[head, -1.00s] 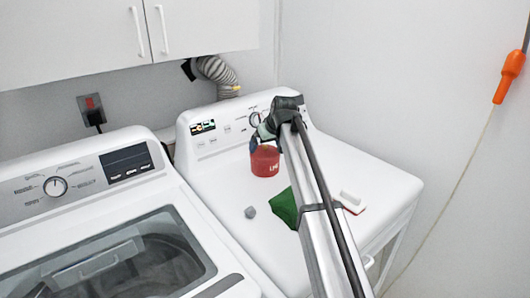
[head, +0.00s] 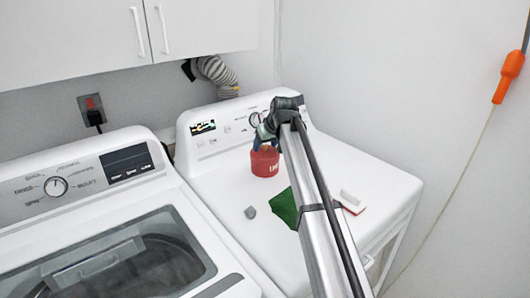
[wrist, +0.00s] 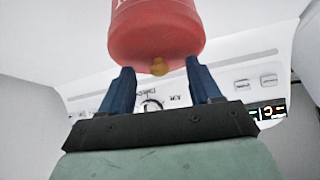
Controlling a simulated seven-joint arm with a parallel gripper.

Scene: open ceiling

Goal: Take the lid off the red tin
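The red tin (head: 265,164) stands on the top of the right-hand white machine, with pale lettering on its side. In the wrist view the red tin (wrist: 157,28) appears upside down, with a small gold knob (wrist: 159,66) on its lid. My gripper (head: 263,141) is just above the tin, pointing at its top. In the wrist view its two blue fingers (wrist: 162,78) are spread wide apart, with the knob in line with the gap between them. The fingers look empty and a little short of the knob. My arm hides part of the tin's surroundings in the head view.
A green cloth (head: 285,207), a small grey object (head: 250,212) and a white-and-red brush-like item (head: 352,202) lie nearer on the white machine top (head: 225,180). The control panel (head: 222,128) rises close behind the tin. The machine top left of the tin is clear.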

